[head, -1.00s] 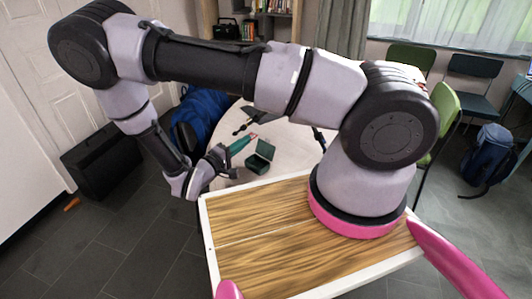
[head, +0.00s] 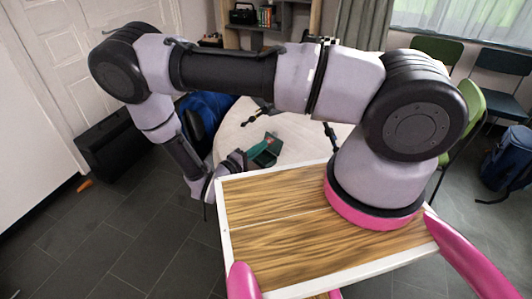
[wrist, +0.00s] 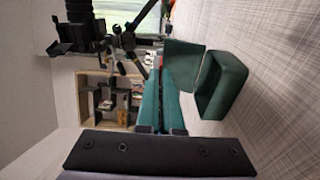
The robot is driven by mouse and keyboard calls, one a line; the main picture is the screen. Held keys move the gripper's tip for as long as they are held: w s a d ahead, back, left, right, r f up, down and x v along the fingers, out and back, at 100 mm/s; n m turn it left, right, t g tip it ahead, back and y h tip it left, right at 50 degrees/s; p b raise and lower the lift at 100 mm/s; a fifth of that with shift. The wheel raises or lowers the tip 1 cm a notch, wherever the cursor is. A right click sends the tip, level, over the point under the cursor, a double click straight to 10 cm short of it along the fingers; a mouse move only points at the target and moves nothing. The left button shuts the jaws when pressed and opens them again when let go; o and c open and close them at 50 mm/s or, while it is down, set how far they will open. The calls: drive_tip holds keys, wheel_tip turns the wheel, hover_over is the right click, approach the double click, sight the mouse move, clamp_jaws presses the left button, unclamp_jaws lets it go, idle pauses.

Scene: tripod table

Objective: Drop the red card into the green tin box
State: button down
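The green tin box (head: 268,160) stands on the round table with its lid raised. In the wrist view the box (wrist: 222,86) is at the right, with its open lid (wrist: 182,62) to its left. My gripper (head: 262,145) reaches in from the left, and its teal fingers overlap the box in the head view. In the wrist view the fingers (wrist: 160,85) lie close together, left of the lid, with a thin strip of the red card (wrist: 157,62) between their tips. The card shows nearly edge-on, and most of it is hidden by the fingers. Whether fingers and lid touch is unclear.
The pale round table (head: 300,135) also bears dark tripod gear (head: 257,113) behind the box and another dark item (head: 330,135) to its right. In the wrist view black tripod gear (wrist: 85,35) fills the upper left. A bookshelf (wrist: 108,98) is behind.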

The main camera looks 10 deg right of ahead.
drive_tip(key=c, duration=1)
unclamp_jaws()
drive_tip(key=v, duration=1.1)
